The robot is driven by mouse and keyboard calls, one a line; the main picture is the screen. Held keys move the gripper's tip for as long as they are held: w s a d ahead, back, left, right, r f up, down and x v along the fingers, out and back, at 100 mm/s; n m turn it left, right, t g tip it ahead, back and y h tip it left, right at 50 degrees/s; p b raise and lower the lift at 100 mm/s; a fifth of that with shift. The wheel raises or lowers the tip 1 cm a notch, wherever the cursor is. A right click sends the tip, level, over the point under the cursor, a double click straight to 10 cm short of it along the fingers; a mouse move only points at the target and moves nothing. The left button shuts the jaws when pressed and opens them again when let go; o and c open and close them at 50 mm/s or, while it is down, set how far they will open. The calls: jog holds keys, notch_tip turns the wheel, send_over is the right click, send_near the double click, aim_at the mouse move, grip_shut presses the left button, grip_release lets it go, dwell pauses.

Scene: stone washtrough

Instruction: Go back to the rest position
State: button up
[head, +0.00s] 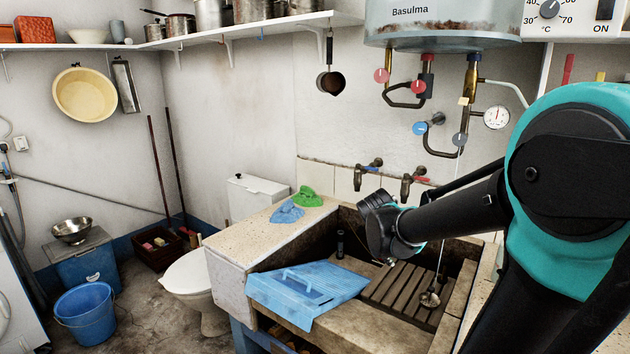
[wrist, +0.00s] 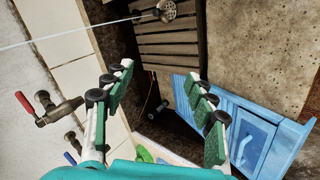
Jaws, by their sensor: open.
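My gripper (wrist: 160,78) is open in the wrist view, with its two green-padded fingers spread and nothing between them. The stone washtrough (head: 438,333) lies below it, with a dark slatted rack (head: 395,291) inside that also shows in the wrist view (wrist: 168,47). In the head view my black arm reaches in from the right over the trough, and my fingers cannot be made out there.
A blue cloth-like board (head: 308,291) lies over the trough's front left edge. Green (head: 307,197) and blue (head: 286,213) cloths lie on the counter. Two taps (head: 367,173) and a boiler (head: 445,22) are on the wall behind. A metal head (head: 429,299) hangs on a cord.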

jog(key=s+a+f+m+y, duration=0.2)
jog(key=s+f, duration=0.4)
jog(key=s, duration=0.3)
jog(key=s+a+f+m+g+y, duration=0.1)
jog(key=s+a+f+m+y, duration=0.2)
jog(key=s+f, duration=0.3)
jog(key=s+m, duration=0.1)
jog(key=s, duration=0.1)
jog(key=shift+s+a+f+g, duration=0.15)
jog(key=shift+s+f+g, duration=0.15)
jog(key=shift+s, duration=0.1)
